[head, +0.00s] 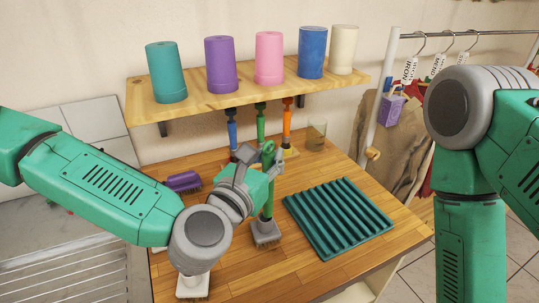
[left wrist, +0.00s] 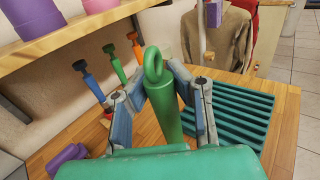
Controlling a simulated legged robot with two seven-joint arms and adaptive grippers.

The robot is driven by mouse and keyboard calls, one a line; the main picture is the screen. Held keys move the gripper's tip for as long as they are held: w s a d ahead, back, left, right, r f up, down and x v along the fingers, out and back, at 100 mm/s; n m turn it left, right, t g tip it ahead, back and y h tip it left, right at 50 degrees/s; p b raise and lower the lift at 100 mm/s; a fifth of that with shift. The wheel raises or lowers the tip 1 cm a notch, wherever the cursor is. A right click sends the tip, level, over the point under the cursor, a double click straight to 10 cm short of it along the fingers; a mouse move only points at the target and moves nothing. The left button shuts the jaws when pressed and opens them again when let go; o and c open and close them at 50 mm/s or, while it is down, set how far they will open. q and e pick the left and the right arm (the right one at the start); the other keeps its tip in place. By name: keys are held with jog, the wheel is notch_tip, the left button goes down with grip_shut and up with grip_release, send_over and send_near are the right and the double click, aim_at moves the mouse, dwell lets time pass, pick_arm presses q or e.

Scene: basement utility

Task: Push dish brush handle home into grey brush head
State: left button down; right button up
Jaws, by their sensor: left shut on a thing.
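The green dish brush handle (head: 267,196) has a ring at its top and stands about upright. My left gripper (head: 268,166) is shut around its upper part, below the ring. In the left wrist view the handle (left wrist: 165,105) sits between the two fingers (left wrist: 168,95). The grey brush head (head: 266,233) is on the wooden table, directly below the handle, bristles down. The handle's lower end meets the top of the head; how deep it sits I cannot tell. The head is hidden in the left wrist view. My right gripper is out of view.
A ridged teal mat (head: 338,218) lies right of the brush head. A purple brush (head: 183,181) lies to the left, and a pale brush head (head: 193,286) is at the front edge. Behind are several tools and a glass (head: 316,133), under a shelf (head: 220,98) of cups.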

pick_arm(q)
jog(key=shift+d, duration=0.55)
jog(key=shift+a, duration=1)
jog(key=shift+d+b, duration=0.35)
jog(key=shift+d, duration=0.3)
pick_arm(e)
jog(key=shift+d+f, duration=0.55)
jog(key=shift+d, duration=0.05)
pick_arm(q)
jog(key=shift+a, duration=0.1)
